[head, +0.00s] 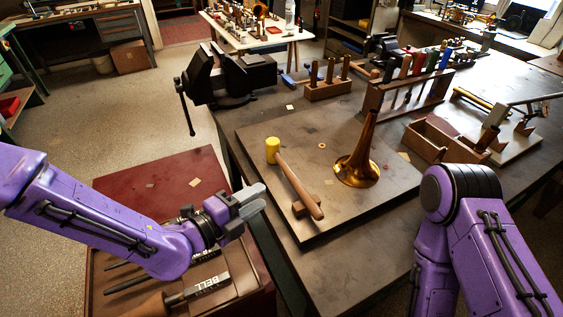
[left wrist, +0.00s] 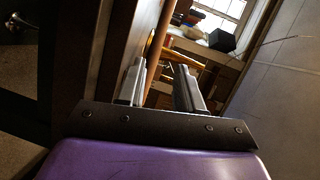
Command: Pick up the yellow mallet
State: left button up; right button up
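The yellow mallet lies on the board, with its yellow head (head: 272,150) at the far left end and its wooden handle (head: 299,184) running toward the near right. The handle's near end rests on a small wooden block (head: 308,206). My left gripper (head: 259,197) is left of the handle, near the board's left edge, apart from the mallet. In the left wrist view its two fingers (left wrist: 160,68) stand apart with nothing held. A brown rod (left wrist: 157,50) shows beyond the gap; I cannot tell if it is the handle. My right gripper is out of view.
A brass horn bell (head: 357,165) stands on the board (head: 255,212) right of the mallet. A black vise (head: 230,76) and a wooden tool rack (head: 405,95) stand behind. A red-topped cart (head: 140,185) with tools lies below my left arm.

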aim_at(288, 177)
pick_arm(q)
jog(key=shift+m, duration=0.8)
jog(key=p+x, duration=0.4)
jog(key=x, duration=0.6)
jog(key=shift+w+a, duration=0.15)
jog(key=shift+w, duration=0.05)
jog(key=shift+w+d+f, duration=0.2)
jog(key=shift+w+d, duration=0.05)
jog(key=shift+d, duration=0.05)
jog(key=shift+r, duration=0.1)
grip_shut()
